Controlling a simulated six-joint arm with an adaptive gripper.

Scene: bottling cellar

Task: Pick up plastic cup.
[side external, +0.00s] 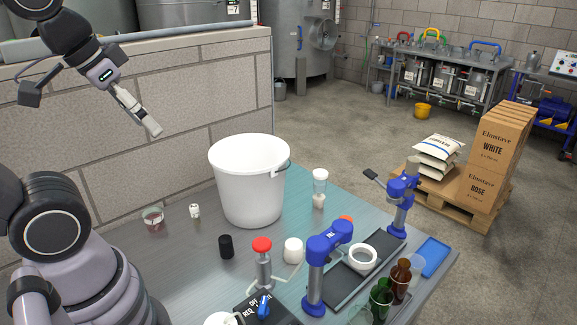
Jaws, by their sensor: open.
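A clear, low cup (153,216) with a little red in its bottom stands upright at the left of the steel table. A translucent cup (416,267) stands near the table's right end, partly behind a brown bottle. I cannot tell which of the two is the plastic cup. My gripper (151,128) hangs at upper left, in front of the block wall, well above the table. It is open and empty, pointing down and right, and touches nothing.
A large white bucket (249,190) stands mid-table. Around it are a small white item (194,211), a black cylinder (226,246), a white-capped jar (320,187) and a red-topped device (262,265). Blue-headed stands (328,243), a green bottle (380,298) and a brown bottle (400,279) crowd the right.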

